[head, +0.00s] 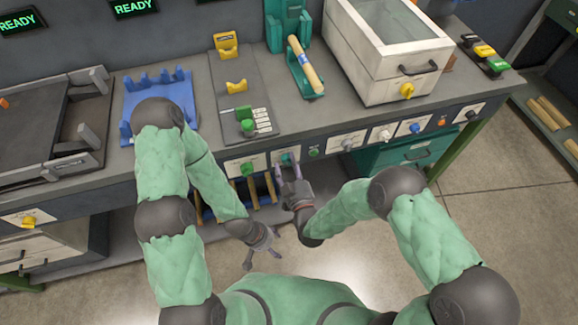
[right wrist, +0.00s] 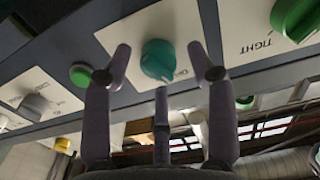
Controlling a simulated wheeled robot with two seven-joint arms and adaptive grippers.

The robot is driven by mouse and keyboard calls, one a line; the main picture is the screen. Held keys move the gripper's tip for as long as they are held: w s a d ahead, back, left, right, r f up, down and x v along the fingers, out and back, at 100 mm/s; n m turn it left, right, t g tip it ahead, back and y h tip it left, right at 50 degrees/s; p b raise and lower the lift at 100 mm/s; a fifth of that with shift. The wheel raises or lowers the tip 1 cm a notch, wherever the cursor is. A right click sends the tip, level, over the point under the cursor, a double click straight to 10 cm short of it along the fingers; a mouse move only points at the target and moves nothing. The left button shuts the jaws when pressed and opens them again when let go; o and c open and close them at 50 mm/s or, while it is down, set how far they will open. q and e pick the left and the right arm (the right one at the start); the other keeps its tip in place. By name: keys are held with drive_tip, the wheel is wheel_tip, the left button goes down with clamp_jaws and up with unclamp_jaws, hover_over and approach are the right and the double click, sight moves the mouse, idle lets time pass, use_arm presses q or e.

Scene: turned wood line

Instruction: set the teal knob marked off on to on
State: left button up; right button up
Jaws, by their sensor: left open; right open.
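The teal knob (head: 287,158) is on a white plate on the bench's front panel. In the right wrist view the teal knob (right wrist: 158,58) appears between my right gripper's spread fingers, with small lettering beside it that is too small to read surely. My right gripper (head: 288,170) is open in front of that plate, and its fingers (right wrist: 160,68) show a gap on both sides of the knob. Whether any finger touches it I cannot tell. My left gripper (head: 262,252) is open and empty, low in front of the bench, away from the panel.
A green knob (head: 247,168), whose plate reads TIGHT in the right wrist view, sits left of the teal knob. A green button (head: 313,152) and a grey knob (head: 347,144) sit to its right. A slotted rack (head: 208,210) is below the panel. Open floor lies in front.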

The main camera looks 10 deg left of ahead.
drive_tip(key=c, duration=1.1)
drive_tip(key=shift+m, duration=0.4)
drive_tip(key=shift+c, duration=0.2)
drive_tip(key=m+b, duration=0.1)
drive_tip(key=m, duration=0.4)
drive_tip(key=shift+w+r, duration=0.15)
drive_tip(key=shift+w+d+r+m+b, duration=0.1)
drive_tip(key=shift+m+b, duration=0.3)
drive_tip(key=shift+m, duration=1.2)
drive_tip(key=shift+r, duration=0.1)
drive_tip(key=o, duration=1.1)
drive_tip(key=shift+o, duration=0.2)
drive_tip(key=shift+f, duration=0.2)
